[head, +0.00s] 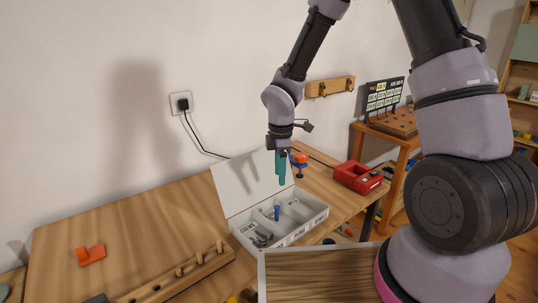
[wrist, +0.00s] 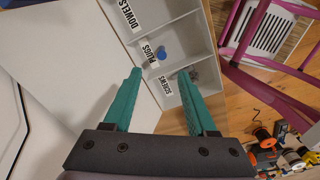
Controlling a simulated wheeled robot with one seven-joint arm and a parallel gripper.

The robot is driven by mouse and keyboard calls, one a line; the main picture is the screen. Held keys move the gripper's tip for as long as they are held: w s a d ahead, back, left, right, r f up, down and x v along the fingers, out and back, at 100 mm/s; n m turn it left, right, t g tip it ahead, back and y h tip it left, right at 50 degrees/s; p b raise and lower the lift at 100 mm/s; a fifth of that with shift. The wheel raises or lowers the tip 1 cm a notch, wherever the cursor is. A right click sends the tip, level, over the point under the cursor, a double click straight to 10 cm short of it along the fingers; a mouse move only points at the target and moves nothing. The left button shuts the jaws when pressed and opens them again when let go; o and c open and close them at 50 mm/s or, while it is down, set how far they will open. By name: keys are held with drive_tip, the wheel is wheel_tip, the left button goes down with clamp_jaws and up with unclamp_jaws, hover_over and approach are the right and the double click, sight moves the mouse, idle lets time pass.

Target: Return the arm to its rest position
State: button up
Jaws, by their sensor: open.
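My gripper (head: 280,168) has two teal fingers pointing down and hangs above the open white compartment box (head: 306,226), in front of its raised lid (head: 234,184). In the wrist view its fingers (wrist: 160,75) stand apart with nothing between them. That view shows box compartments labelled DOWELS, PLUGS and SCREWS. A blue piece (wrist: 165,53) lies in the PLUGS compartment, and it also shows in the head view (head: 277,212). Grey pieces (head: 261,239) lie in the compartment at the left end. My arm reaches across from the right side of the head view.
An orange piece (head: 90,254) and a wooden peg rail (head: 180,275) lie on the wooden bench (head: 140,220). The bench's left middle is clear.

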drive_tip(key=s+d+r+m+t, duration=0.1)
drive_tip(key=d+r+m, duration=0.45)
drive_tip(key=r, duration=0.45)
drive_tip(key=s+d+r+m+t, duration=0.1)
drive_tip(key=d+r+m+t, duration=0.1)
drive_tip(key=d+r+m, duration=0.55)
drive_tip(key=s+d+r+m+t+y, duration=0.1)
drive_tip(key=s+d+r+m+t, duration=0.1)
drive_tip(key=s+r+m, duration=0.3)
drive_tip(key=s+d+r+m+t+y, duration=0.1)
drive_tip(key=s+d+r+m+t, duration=0.1)
drive_tip(key=s+r+m, duration=0.3)
drive_tip(key=s+r, duration=0.3)
drive_tip(key=r, duration=0.2)
drive_tip(key=shift+d+r+m, duration=0.3)
drive_tip(key=shift+c, duration=0.2)
